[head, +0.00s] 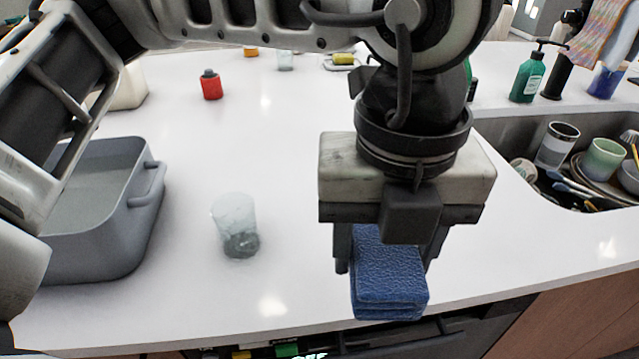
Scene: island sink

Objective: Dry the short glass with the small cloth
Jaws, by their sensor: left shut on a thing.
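A short clear glass (235,224) stands upright on the white counter, left of the middle in the head view. My left gripper (386,262) is over the counter's front edge, to the right of the glass and apart from it. It is shut on a folded blue cloth (390,285), which hangs below the fingers. The gripper's body hides the upper end of the cloth. My right gripper does not show.
A grey tub (130,225) stands at the left. A sink (510,135) with a tumbler (557,145), a green cup (603,158) and other dishes is at the right. A red bottle (211,85) and green soap bottle (528,77) stand farther back. The counter around the glass is clear.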

